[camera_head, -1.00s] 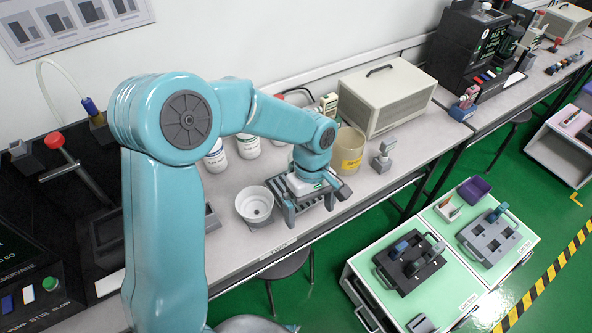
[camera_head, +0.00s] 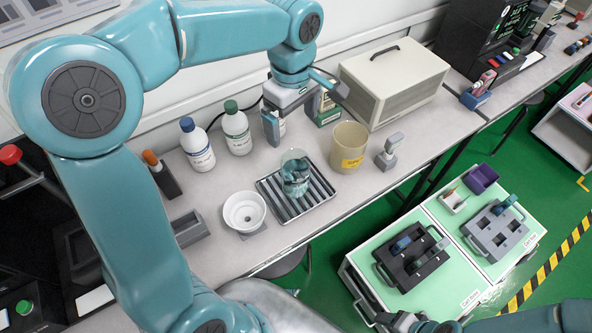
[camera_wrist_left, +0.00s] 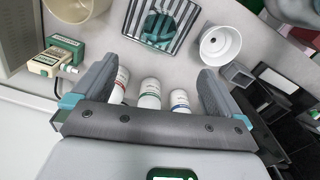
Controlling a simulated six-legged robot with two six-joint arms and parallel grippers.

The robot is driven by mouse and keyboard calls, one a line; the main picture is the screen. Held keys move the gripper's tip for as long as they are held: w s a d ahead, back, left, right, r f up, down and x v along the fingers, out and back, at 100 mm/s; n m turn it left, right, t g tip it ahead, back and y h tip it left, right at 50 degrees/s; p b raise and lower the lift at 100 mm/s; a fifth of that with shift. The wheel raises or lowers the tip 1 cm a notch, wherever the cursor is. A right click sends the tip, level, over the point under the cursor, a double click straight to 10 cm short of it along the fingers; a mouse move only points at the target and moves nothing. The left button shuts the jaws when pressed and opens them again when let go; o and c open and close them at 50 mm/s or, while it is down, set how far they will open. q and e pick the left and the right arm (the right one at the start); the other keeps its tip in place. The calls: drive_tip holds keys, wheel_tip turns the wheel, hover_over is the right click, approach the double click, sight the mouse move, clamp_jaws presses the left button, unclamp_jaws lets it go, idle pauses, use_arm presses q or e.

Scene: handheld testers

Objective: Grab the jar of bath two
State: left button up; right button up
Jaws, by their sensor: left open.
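Three white bottles stand in a row at the back of the bench: one with a blue cap (camera_head: 196,146), one with a green cap (camera_head: 236,129), and a red-marked one (camera_wrist_left: 119,86) mostly hidden in the head view. I cannot read which is bath two. My left gripper (camera_head: 304,112) is open above the bench near the red-marked bottle. In the left wrist view the blue-marked (camera_wrist_left: 180,101) and green-marked (camera_wrist_left: 149,93) bottles also show between its spread fingers (camera_wrist_left: 156,92). A glass beaker (camera_head: 295,173) stands on a slatted rack (camera_head: 322,192). My right gripper (camera_head: 398,321) is partly visible, bottom right.
A beige tub with a yellow label (camera_head: 350,146) stands right of the rack, and a white cup (camera_head: 244,211) left of it. A green-and-cream box (camera_wrist_left: 57,55) is near the left gripper. A large beige case (camera_head: 396,84) stands at the back right.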

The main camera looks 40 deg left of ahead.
use_arm(q)
approach(296, 166)
drive_tip(key=s+d, duration=0.2)
drive_tip(key=s, duration=0.1)
drive_tip(key=f, duration=0.5)
drive_tip(key=shift+w+a, duration=0.1)
drive_tip(key=shift+w, duration=0.1)
drive_tip(key=shift+f, duration=0.4)
drive_tip(key=shift+s, duration=0.1)
drive_tip(key=shift+c, duration=0.3)
drive_tip(key=c, duration=1.4)
drive_tip(key=shift+r, duration=0.15)
